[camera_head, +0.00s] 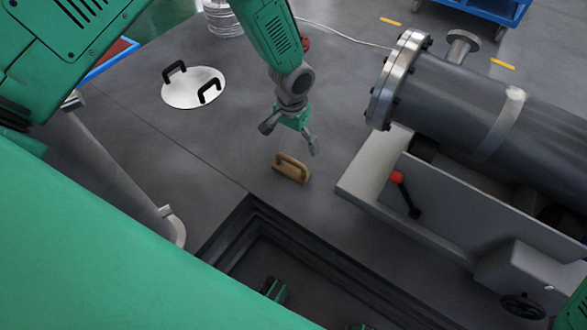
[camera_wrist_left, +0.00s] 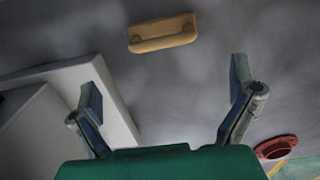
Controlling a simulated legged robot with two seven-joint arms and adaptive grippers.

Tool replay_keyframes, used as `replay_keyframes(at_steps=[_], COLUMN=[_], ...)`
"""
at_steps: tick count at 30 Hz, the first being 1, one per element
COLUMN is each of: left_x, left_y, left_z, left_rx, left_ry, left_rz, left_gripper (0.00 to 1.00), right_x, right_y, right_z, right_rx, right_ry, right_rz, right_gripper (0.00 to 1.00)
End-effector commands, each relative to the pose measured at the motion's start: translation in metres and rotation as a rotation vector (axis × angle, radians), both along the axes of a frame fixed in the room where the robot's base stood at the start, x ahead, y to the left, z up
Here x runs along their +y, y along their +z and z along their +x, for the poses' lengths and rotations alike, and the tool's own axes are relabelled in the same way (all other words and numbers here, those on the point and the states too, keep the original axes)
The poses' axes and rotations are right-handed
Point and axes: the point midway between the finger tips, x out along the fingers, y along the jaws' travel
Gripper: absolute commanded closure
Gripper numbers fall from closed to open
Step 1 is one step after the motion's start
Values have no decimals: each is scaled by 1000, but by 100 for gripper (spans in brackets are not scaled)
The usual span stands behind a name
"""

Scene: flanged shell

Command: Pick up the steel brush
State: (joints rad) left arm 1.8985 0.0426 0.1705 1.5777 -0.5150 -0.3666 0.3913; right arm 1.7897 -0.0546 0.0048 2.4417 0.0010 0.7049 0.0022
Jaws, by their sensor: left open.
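The steel brush (camera_head: 291,168) lies on the grey floor near the corner of a stepped recess, and its tan handle shows on the upper side. Its bristles cannot be made out. My left gripper (camera_head: 290,138) is open and empty, just beyond and above the brush in the head view, with its fingers spread wide. In the left wrist view the brush (camera_wrist_left: 163,33) lies ahead of the open fingers (camera_wrist_left: 166,88), apart from both. My right gripper does not show.
A large flanged steel cylinder (camera_head: 450,95) rests on a grey stand (camera_head: 440,200) with a red-knobbed lever (camera_head: 398,178), right of the brush. A white disc with black handles (camera_head: 193,88) lies at the left. The stepped recess (camera_head: 300,250) opens in front. Floor around the brush is clear.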

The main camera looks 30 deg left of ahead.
Motion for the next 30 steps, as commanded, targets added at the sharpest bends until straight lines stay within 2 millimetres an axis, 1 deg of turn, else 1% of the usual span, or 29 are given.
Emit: replay_keyframes(at_steps=[1, 4, 6, 11, 14, 21, 24, 29, 30], left_x=[0, 1, 1, 1, 2, 3, 3, 3, 3], left_y=[-14, -31, -38, -45, -53, -90, -96, -95, -95], left_z=[-1, 0, 0, 0, 0, 0, 0, 0, 0], left_rx=[2, 1, 1, 0, 0, 1, 0, -1, -1], left_ry=[0, -1, 0, 0, 0, 1, 0, 0, 0], left_rz=[-1, -2, -2, -2, -3, -3, -3, -3, -2], left_gripper=[0, 0, 0, 0, 0, 0, 0, 0, 4], right_x=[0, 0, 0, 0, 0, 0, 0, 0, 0], right_y=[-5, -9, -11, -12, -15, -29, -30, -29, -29], right_z=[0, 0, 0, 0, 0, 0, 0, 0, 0], right_rx=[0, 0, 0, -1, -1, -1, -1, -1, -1], right_ry=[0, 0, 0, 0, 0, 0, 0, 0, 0], right_rz=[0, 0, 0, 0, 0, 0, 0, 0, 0], right_gripper=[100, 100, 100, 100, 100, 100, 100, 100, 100])
